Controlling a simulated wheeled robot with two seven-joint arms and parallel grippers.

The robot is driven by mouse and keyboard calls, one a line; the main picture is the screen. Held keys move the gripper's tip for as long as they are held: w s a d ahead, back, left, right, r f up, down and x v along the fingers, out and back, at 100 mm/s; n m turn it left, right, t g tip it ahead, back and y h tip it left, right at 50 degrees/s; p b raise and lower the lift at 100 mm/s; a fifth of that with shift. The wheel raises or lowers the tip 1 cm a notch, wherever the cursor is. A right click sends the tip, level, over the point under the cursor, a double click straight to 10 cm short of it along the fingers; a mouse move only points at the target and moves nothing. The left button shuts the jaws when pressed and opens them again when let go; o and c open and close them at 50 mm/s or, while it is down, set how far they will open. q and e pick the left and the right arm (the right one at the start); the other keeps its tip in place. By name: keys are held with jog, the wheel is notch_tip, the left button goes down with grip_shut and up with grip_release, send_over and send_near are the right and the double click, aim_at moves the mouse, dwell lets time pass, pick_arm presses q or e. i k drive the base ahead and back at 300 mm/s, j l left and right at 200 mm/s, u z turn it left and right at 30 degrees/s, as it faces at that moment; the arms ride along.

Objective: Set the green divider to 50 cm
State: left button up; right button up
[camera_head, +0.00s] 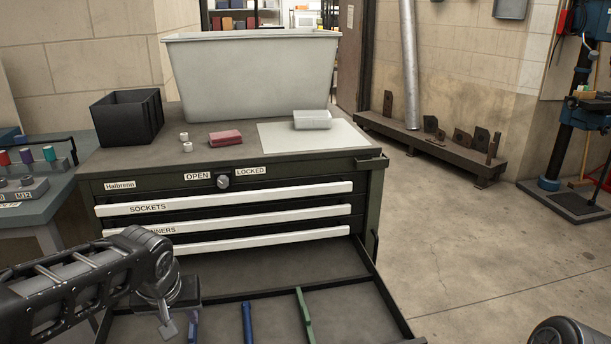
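The green divider (303,314) stands in the open bottom drawer (387,304) of a dark green tool cabinet (367,210). It is the rightmost of the dividers in view, and its near end runs towards the bottom edge. A blue divider (248,322) and a bluish one (194,326) stand left of it. No distance scale can be made out. My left gripper (167,328) hangs over the drawer's left part, apart from the green divider. Its fingers are small and partly hidden, so its opening is unclear. My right gripper is out of view.
Floor right of the cabinet is clear.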

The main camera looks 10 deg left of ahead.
aim_at(304, 314)
jog(key=k+j, duration=0.3)
jog(key=k, duration=0.15)
jog(key=k+j, duration=0.35)
jog(key=k, duration=0.05)
